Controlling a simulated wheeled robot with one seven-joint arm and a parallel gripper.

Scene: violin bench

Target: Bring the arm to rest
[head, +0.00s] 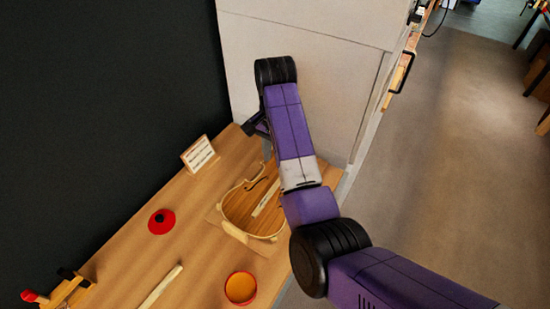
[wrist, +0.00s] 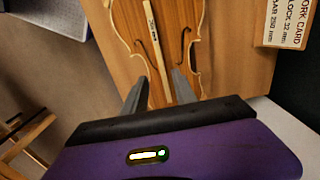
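My gripper shows in the wrist view (wrist: 160,92) with its two grey fingers apart and nothing held between them. In the head view the purple arm reaches over the bench, and the gripper (head: 264,140) is partly hidden behind it. The fingers are over the end of a violin body (wrist: 125,22) that lies on the bench; in the head view the violin (head: 236,212) is partly covered by the arm. A pale, marked wooden bar (wrist: 155,40) lies along the violin between the f-holes. I cannot tell whether the fingers touch the violin.
The wooden bench (head: 205,250) carries a work card (head: 198,153), a red disc with a black knob (head: 161,221), an orange-filled red dish (head: 240,273), a pale stick (head: 160,287) and a red-handled tool (head: 55,292). A dark wall and a pale cabinet (head: 330,80) border it. Open floor is right.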

